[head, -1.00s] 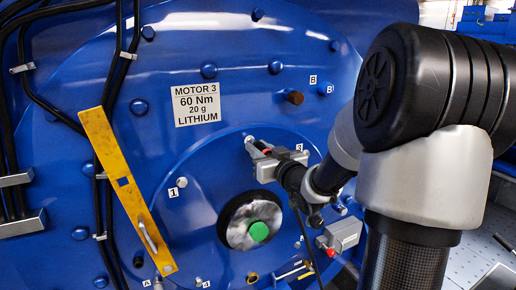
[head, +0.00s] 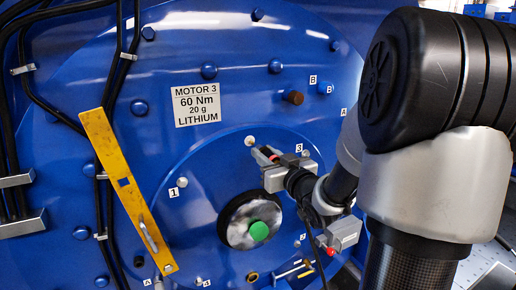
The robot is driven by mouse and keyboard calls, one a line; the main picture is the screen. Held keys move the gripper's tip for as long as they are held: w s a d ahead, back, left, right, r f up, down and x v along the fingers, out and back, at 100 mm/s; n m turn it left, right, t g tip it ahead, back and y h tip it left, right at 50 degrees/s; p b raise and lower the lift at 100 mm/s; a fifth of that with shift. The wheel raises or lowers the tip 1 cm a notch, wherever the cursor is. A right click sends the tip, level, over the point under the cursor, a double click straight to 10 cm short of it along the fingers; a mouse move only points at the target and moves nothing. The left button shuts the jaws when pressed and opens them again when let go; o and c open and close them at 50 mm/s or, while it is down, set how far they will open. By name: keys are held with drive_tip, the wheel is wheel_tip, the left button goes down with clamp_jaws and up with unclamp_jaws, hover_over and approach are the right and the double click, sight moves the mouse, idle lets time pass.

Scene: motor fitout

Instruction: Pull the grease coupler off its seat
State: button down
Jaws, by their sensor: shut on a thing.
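My gripper (head: 264,155) is in front of the blue motor face, above and right of the green-centred shaft hub. It is shut on a small dark and red piece, which I take to be the grease coupler (head: 272,156). The fingers and gripper body hide most of it. A small pale round fitting (head: 250,140) shows on the motor face just up and left of the fingertips. There is a small visible gap between it and the gripper, so the coupler looks off this fitting.
The green hub (head: 259,231) is just below the gripper. A yellow bar (head: 124,185) slants across the left, by black hoses (head: 105,150). A grey box with a red knob (head: 340,235) is at lower right. Brown (head: 293,97) and blue plugs protrude above.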

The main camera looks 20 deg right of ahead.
drive_tip(key=shift+s, duration=0.3)
drive_tip(key=shift+s, duration=0.15)
